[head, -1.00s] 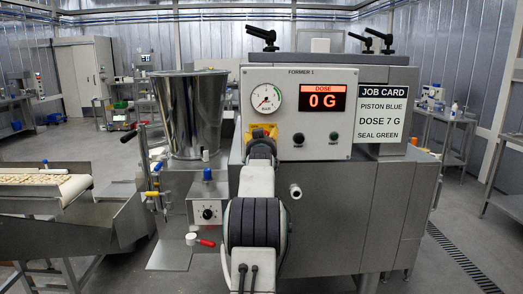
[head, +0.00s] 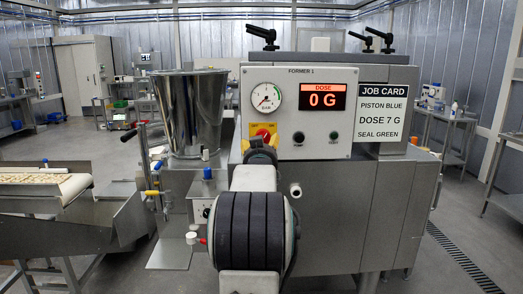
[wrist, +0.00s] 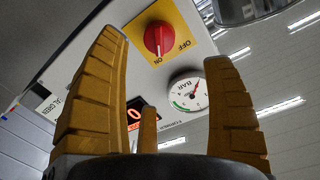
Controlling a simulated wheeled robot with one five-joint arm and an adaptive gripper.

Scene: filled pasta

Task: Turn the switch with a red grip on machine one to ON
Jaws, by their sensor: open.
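The switch's red grip (wrist: 158,38) sits on a yellow plate (wrist: 188,20) in the wrist view, with OFF and ON lettering beside it. A pale line on the grip seems to run down toward ON, but I cannot be sure of its setting. In the head view the red grip (head: 263,132) shows on the front panel of machine one (head: 325,75), marked FORMER 1. My gripper (head: 261,148) is just below the switch there, partly covering the plate. In the wrist view my gripper (wrist: 165,50) is open, its yellow fingers spread apart and empty, with the grip beyond them.
Beside the switch are a pressure gauge (head: 267,97), a lit display (head: 322,97) reading 0 G and two small buttons. A steel hopper (head: 190,115), a blue-capped dial box (head: 201,190) and a red-handled valve (head: 194,238) stand to the left. A job card (head: 382,112) is at the right.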

